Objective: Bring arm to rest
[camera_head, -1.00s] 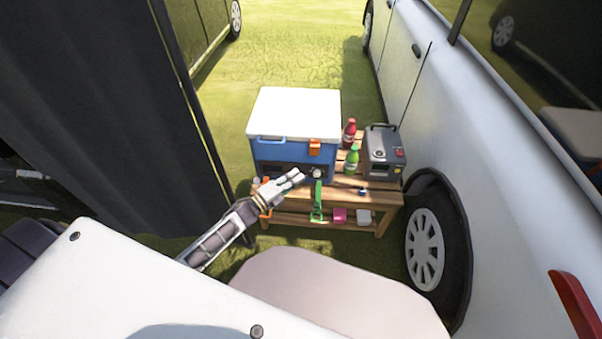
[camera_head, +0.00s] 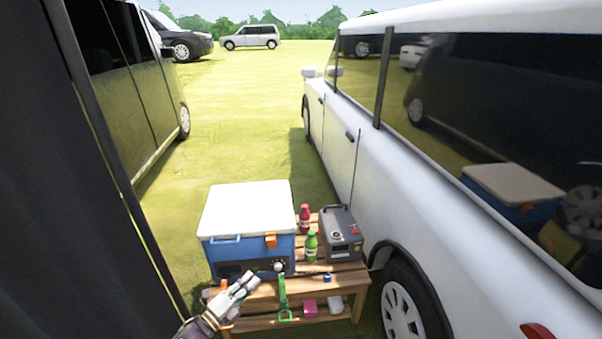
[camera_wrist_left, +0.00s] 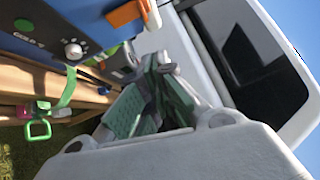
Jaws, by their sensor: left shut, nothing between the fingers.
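My left gripper (camera_head: 236,290) is at the lower left of the head view, in front of the blue cooler with the white lid (camera_head: 247,212). It is shut and empty. In the left wrist view its green-padded fingers (camera_wrist_left: 152,100) are together, with the cooler's front and dial (camera_wrist_left: 73,50) to the upper left. It looks apart from the cooler, though the exact gap is hard to tell. My right gripper is not in view.
The cooler stands on a wooden table (camera_head: 318,291) with a red bottle (camera_head: 304,220), a green bottle (camera_head: 311,246) and a grey power box (camera_head: 340,236). A green strap (camera_head: 283,300) hangs in front. A white van (camera_head: 440,215) stands close on the right; a dark curtain (camera_head: 60,200) hangs left.

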